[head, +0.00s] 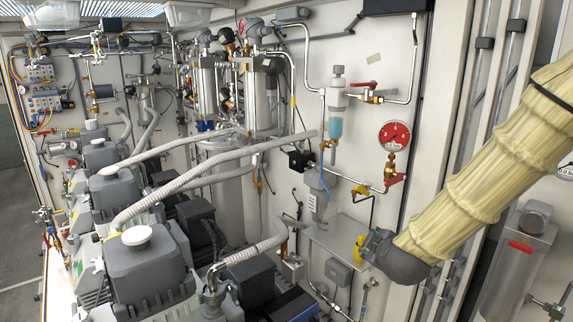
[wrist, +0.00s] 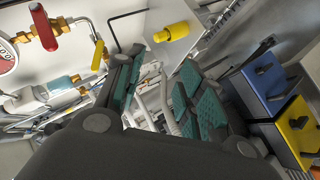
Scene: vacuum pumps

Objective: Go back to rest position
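My gripper is a dark grey hand at the end of my arm in its cream cover, at the lower right of the head view (head: 376,244). In the wrist view its teal-padded fingers stand apart (wrist: 158,98). Pipes show through the gap and nothing is held. A yellow handle (head: 360,247) appears right beside the fingertips in the head view. In the wrist view a yellow cylindrical part (wrist: 172,32) lies outside the fingers, apart from them. I cannot tell whether the handle touches the gripper in the head view.
A red gauge (head: 394,136) and a red valve handle (head: 393,180) are on the wall above my gripper; a red handle (wrist: 42,27) shows in the wrist view. Grey pumps (head: 148,270) with ribbed hoses fill the left.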

